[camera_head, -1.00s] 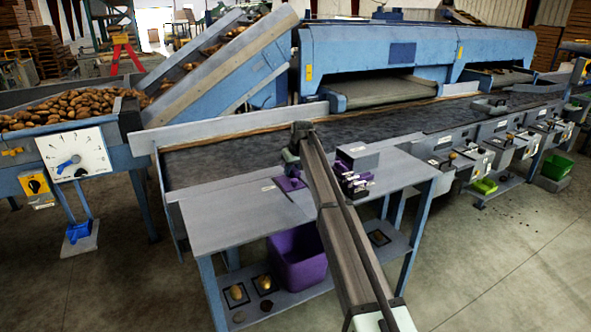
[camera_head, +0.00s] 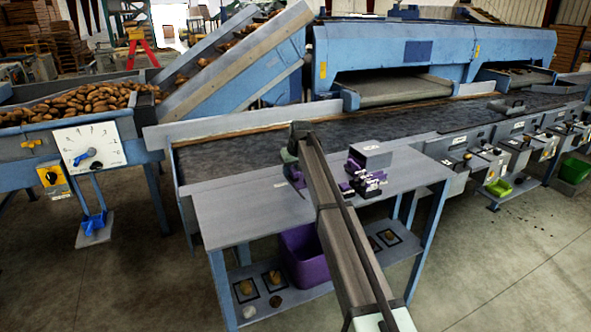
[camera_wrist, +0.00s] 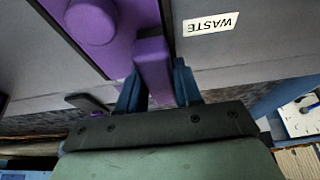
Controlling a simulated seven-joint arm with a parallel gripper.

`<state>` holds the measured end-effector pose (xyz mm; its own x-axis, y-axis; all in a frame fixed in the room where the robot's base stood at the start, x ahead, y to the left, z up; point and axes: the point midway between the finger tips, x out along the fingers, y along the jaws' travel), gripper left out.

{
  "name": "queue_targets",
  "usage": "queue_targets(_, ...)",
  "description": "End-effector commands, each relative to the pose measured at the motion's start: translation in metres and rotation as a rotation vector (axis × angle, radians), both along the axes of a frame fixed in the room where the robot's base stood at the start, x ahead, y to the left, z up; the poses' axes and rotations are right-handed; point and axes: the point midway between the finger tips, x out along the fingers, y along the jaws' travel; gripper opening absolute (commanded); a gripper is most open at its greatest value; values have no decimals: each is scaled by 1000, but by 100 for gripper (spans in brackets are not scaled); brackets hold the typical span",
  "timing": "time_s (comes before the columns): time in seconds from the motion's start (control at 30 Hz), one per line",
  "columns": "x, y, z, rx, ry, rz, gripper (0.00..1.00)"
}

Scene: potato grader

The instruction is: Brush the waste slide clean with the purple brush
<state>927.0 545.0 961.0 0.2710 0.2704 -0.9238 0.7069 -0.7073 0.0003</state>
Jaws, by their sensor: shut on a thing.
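In the wrist view, my gripper (camera_wrist: 156,88) has its two blue fingers closed on a purple block, which looks like the handle of the purple brush (camera_wrist: 152,62). Its bristles are hidden. Left of it is a flat purple panel with a round purple knob (camera_wrist: 92,20). A white WASTE label (camera_wrist: 211,25) sits on the grey surface to the right. In the head view, my gripper (camera_head: 293,172) is low at the table's back edge, largely hidden behind my arm, with purple beside it. I cannot clearly tell the waste slide's surface or any dirt on it.
The grey table (camera_head: 235,212) has clear room left of my arm. Right of my arm stands a grey box (camera_head: 370,155) with purple and black items. The dark belt (camera_head: 400,125) runs behind. A purple bin (camera_head: 303,258) is on the lower shelf.

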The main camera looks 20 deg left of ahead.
Motion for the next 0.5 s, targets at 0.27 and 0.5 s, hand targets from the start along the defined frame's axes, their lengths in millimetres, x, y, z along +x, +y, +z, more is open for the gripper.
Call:
queue_targets(0.27,-10,9,-1,-1,2,1,10)
queue_targets(0.5,-10,9,-1,0,3,1,10)
